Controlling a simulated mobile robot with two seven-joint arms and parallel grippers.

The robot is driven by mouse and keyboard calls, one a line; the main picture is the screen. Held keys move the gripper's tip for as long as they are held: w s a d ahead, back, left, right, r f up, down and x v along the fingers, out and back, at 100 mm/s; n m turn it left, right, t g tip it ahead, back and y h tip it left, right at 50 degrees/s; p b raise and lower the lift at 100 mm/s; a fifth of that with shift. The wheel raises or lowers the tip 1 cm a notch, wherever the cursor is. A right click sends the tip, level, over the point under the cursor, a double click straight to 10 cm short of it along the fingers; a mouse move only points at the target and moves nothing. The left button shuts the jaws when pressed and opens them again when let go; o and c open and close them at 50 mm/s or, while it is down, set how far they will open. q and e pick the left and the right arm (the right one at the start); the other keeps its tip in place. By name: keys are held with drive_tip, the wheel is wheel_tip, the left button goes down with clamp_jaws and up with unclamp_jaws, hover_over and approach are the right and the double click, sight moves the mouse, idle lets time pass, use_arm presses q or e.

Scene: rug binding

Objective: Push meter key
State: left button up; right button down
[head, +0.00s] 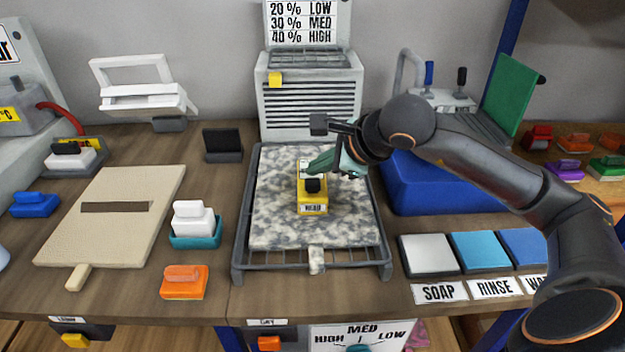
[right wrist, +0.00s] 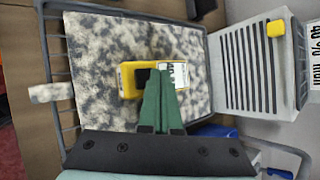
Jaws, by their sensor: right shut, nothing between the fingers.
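The yellow meter (head: 313,206) lies on the speckled grey-and-white rug (head: 275,232) in a dark wire rack. Its black key (head: 313,186) faces up, with a white display panel behind it. My right gripper (head: 316,166) comes in from the right, its green fingers shut and empty, over the display end of the meter. In the right wrist view the fingertips (right wrist: 160,72) overlap the meter (right wrist: 128,80) beside its black key (right wrist: 142,77). I cannot tell whether they touch it. The left gripper is not in view.
A louvred grey unit (head: 310,120) stands behind the rack (head: 384,262), under a sign listing 20 % LOW, 30 % MED, 40 % HIGH. A blue bin (head: 430,190) is right of the rack. Soap and rinse pads (head: 428,253) lie front right. A beige board (head: 110,230) and brushes lie left.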

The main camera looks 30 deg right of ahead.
sight(318, 184)
drive_tip(key=shift+r+p, duration=1.75)
drive_tip(key=shift+r, duration=0.8)
